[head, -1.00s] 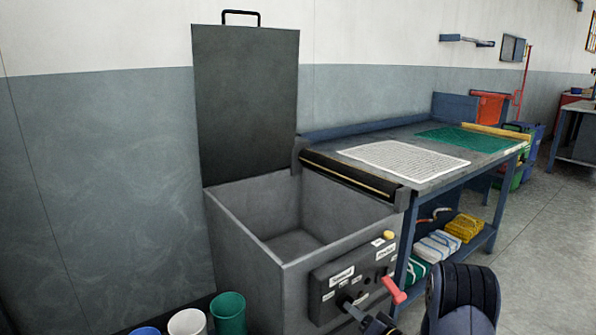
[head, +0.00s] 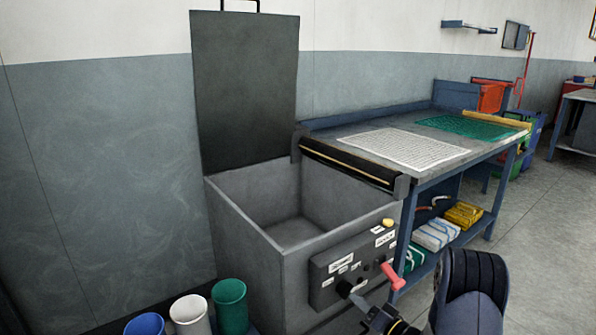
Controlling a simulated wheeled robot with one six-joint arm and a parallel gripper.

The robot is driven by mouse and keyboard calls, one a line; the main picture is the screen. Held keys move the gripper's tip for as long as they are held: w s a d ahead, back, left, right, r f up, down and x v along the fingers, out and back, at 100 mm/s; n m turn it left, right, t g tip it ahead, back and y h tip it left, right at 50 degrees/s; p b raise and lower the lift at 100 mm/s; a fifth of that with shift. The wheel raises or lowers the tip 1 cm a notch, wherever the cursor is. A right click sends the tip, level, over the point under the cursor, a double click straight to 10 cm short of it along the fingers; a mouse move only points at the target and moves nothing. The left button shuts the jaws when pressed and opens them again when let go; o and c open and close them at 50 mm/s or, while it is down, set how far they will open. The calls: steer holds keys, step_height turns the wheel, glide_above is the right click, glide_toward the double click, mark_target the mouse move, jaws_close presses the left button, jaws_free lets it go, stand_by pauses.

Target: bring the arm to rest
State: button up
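My arm shows at the lower right, with a large dark ribbed link (head: 470,285) in front of the table's legs. The end of my arm, with my gripper (head: 362,305), reaches in from the bottom edge, low in front of the grey tank's control panel (head: 330,268). It is small, dark and partly cut off, so I cannot tell whether its fingers are open or whether it touches the panel. No held object shows. A red handle (head: 392,276) stands out just above and right of it.
The open grey tank (head: 250,235) has its dark lid (head: 245,95) raised against the wall. Blue, white and green buckets (head: 229,306) stand at its left. A blue-framed table (head: 345,131) with nets adjoins it, with packs on its lower shelf. Floor is clear at right.

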steer(key=n+b, duration=0.2)
steer(key=n, duration=0.1)
steer(key=w+a+n+b, duration=0.1)
steer(key=n+b, duration=0.1)
steer(key=n, duration=0.1)
steer(key=w+a+n+b, duration=0.1)
steer(key=n+b, duration=0.1)
steer(key=n, duration=0.2)
steer(key=shift+w, duration=0.2)
steer(key=shift+r, duration=0.1)
stand_by(0.4)
